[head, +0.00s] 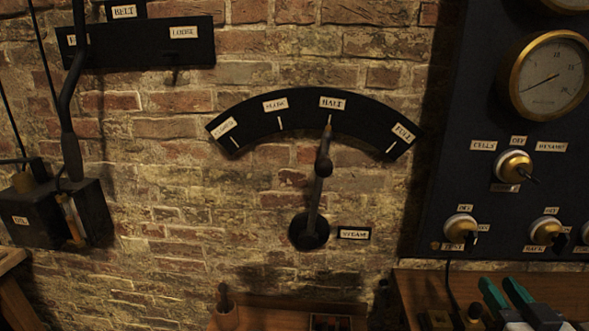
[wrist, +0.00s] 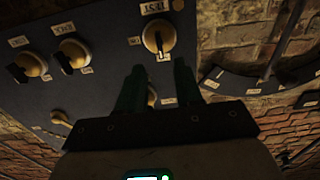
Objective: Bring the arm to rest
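My gripper (head: 498,284) is at the lower right of the head view, with two teal-and-black fingers pointing up and slightly left in front of a wooden bench. In the wrist view my gripper (wrist: 157,68) has its dark green fingers apart, with nothing held between them. Beyond the fingertips is a dark panel with a brass-rimmed knob (wrist: 158,38) by a TEST label. Another knob (wrist: 152,95) shows partly in the gap between the fingers. The fingers appear clear of the panel, though the exact distance cannot be told. The rest of my arm is mostly out of view.
The dark panel (head: 440,180) at the right carries a round gauge (head: 549,76) and several knobs. A STEAM lever (head: 314,200) on the brick wall points at HALF. A wooden bench (head: 405,285) lies below the panel. A black box (head: 35,220) hangs at the left.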

